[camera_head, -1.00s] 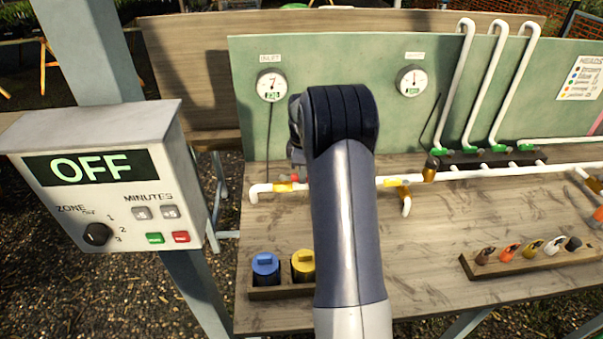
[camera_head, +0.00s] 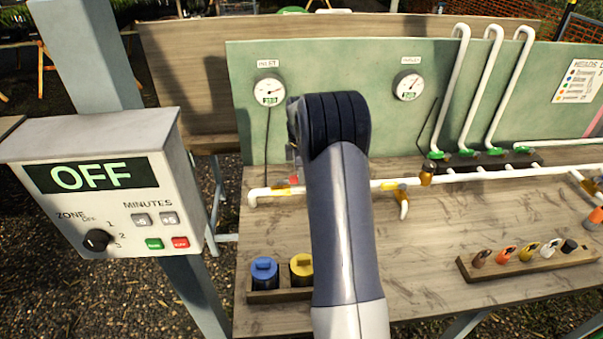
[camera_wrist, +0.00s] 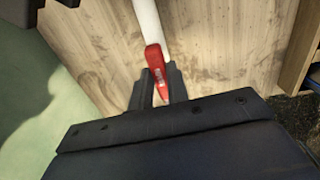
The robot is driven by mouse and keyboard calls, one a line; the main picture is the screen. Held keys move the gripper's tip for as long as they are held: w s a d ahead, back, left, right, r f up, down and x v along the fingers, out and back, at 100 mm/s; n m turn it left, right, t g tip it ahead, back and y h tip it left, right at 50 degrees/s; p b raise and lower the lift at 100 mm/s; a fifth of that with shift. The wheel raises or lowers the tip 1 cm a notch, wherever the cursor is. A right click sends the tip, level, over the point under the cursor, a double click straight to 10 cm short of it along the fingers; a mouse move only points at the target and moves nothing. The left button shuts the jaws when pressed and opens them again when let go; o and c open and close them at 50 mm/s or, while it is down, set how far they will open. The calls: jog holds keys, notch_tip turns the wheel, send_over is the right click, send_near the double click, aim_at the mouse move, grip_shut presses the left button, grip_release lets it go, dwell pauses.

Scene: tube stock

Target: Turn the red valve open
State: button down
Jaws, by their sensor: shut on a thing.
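The red valve handle (camera_wrist: 155,62) shows in the wrist view against a white pipe (camera_wrist: 148,22). My gripper (camera_wrist: 159,80) is shut on this handle, with one dark finger on each side. The handle's long side runs nearly in line with the pipe. In the head view my arm hides the gripper and most of the valve. The white pipe (camera_head: 267,194) there runs along the bench behind my arm.
The inlet gauge (camera_head: 269,89) and outlet gauge (camera_head: 408,86) are on the green back panel (camera_head: 340,65). A control box (camera_head: 95,185) reading OFF stands left. Blue (camera_head: 264,270) and yellow (camera_head: 301,268) capped containers sit near my arm. The front right bench holds a rack (camera_head: 525,264) of colored heads.

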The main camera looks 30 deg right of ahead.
jog(key=c, duration=1.4)
grip_release()
jog(key=shift+o, duration=0.2)
jog(key=shift+r, duration=0.15)
notch_tip(320, 180, up, 11)
jog(key=b, duration=0.1)
jog(key=shift+f, duration=0.2)
notch_tip(320, 180, down, 11)
jog(key=shift+p, duration=0.45)
jog(key=shift+r, duration=0.1)
